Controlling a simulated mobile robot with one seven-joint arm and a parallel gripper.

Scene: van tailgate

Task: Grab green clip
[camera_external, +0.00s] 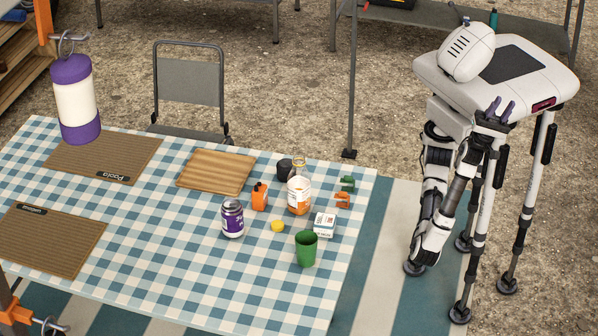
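The green clip (347,183) lies near the right edge of the checkered table, towards its far right corner. An orange clip (343,200) lies just in front of it. My gripper (500,106) is folded up close to my body, off the right side of the table and well apart from the clip. Its two purple fingers point upward with a gap between them, and nothing shows between them.
A bottle (299,190) with an orange label and a dark round container (285,168) stand left of the clips. A white box (324,224) and a green cup (306,248) are nearer the front. A purple can (232,218) and wooden board (216,172) are further left.

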